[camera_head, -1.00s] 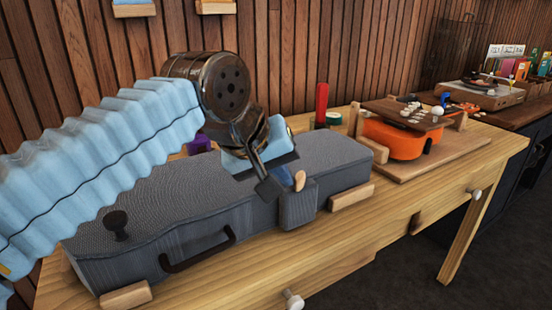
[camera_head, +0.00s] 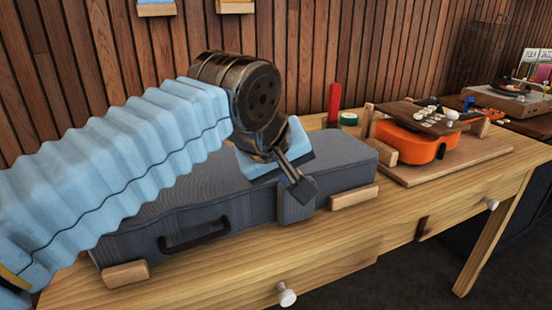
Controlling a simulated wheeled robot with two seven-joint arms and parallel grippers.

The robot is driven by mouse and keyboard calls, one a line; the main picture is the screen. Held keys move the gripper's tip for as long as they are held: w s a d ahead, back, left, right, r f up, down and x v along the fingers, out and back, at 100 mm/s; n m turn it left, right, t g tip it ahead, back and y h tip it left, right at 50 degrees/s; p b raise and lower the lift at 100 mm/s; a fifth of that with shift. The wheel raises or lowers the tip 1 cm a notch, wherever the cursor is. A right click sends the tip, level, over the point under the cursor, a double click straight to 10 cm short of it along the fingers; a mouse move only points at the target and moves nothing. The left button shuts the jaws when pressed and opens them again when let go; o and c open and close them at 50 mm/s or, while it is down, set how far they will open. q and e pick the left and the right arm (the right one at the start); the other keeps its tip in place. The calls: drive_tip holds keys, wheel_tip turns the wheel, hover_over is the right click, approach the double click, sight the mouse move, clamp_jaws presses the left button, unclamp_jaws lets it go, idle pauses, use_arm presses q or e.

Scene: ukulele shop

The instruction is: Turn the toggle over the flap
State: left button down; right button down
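The grey ukulele case (camera_head: 350,165) lies on the wooden bench. Its dark handle (camera_head: 195,234) is on the front side. The grey flap (camera_head: 292,207) hangs over the front edge of the case, right of the handle. My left arm comes in from the left over the case, and my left gripper (camera_head: 300,180) points down at the top of the flap. A dark fingertip lies in front of the flap. The toggle is hidden behind the gripper. I cannot tell whether the fingers are apart or touch anything. My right gripper is not in view.
Wooden blocks (camera_head: 354,196) sit along the case's front. An orange ukulele (camera_head: 412,142) lies in a wooden holder to the right, near a red upright tool (camera_head: 334,103) and a green roll (camera_head: 348,119). The bench front (camera_head: 230,275) is clear.

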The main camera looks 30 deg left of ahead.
use_arm(q)
drive_tip(key=shift+w, duration=0.1)
idle(0.6)
drive_tip(key=shift+w+a+r, duration=0.1)
drive_tip(key=shift+w+r, duration=0.05)
drive_tip(key=shift+w, duration=0.35)
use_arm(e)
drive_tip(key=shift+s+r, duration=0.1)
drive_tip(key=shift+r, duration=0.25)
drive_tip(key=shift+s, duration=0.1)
